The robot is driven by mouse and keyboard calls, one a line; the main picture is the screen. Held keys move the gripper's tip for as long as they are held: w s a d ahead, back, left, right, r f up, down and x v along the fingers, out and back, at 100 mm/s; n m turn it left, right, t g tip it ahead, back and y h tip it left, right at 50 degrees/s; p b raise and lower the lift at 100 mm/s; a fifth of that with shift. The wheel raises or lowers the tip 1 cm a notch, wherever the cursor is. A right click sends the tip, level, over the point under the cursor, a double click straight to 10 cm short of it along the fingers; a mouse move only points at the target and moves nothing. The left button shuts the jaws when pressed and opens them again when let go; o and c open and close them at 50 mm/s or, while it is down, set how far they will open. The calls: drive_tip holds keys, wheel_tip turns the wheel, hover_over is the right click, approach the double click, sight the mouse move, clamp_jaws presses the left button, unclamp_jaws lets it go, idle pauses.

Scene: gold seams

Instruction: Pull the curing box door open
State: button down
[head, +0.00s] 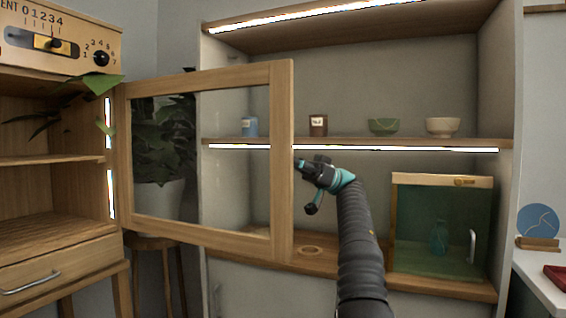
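The curing box seems to be the wooden cabinet (55,195) at the left, with a dial panel on top; I cannot read its full label. Its wood-framed glass door (281,160) stands swung wide open, hinged at the cabinet's right edge. The cabinet's shelves show openly. My gripper (299,165) is just right of the door's free edge, pointing left at about mid-height. Whether it touches the door frame I cannot tell. Its fingers are small and dark here, and their opening is unclear. No door handle is visible on this side of the frame.
A lit shelf unit (350,143) behind holds a blue jar (250,127), a brown jar (318,125), a green bowl (383,126) and a cream bowl (443,126). A glass-fronted case (440,181) stands lower right. A stool (150,243) and potted plant (160,190) are behind the door.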

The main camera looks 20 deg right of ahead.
drive_tip(key=shift+d+f, duration=0.1)
drive_tip(key=shift+f, duration=0.25)
drive_tip(key=c, duration=1.2)
unclamp_jaws()
drive_tip(key=shift+w+d+f, duration=0.1)
drive_tip(key=shift+w, duration=0.05)
drive_tip(key=shift+r, duration=0.2)
drive_tip(key=shift+a+r, duration=0.1)
drive_tip(key=shift+a, duration=0.1)
